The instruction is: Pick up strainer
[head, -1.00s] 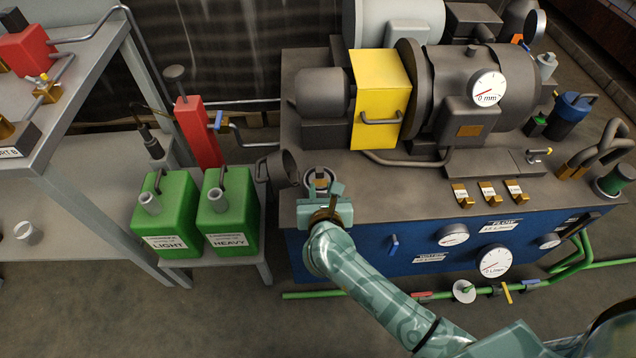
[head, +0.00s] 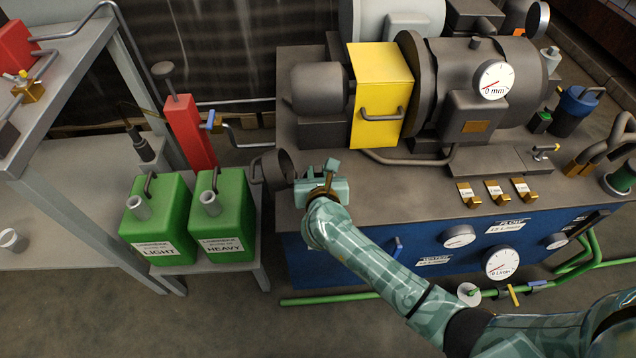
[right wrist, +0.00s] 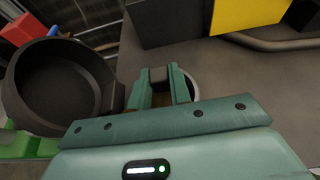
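My right gripper (head: 328,178) is over the left front corner of the machine's top. In the right wrist view its two fingers (right wrist: 160,88) stand apart, with a small dark grey block (right wrist: 158,74) between their tips. I cannot tell whether they grip it. A pale round rim (right wrist: 193,84) shows just beyond the right finger, probably of the strainer or its opening. The gripper hides most of it. A dark round cup (head: 272,168) is just left of the gripper and is large in the right wrist view (right wrist: 55,88). My left gripper is out of view.
Two green canisters (head: 160,222) stand on a low grey stand at the left. A red pump (head: 190,135) stands behind them. A yellow guard (head: 380,80) and a dark motor are behind the gripper.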

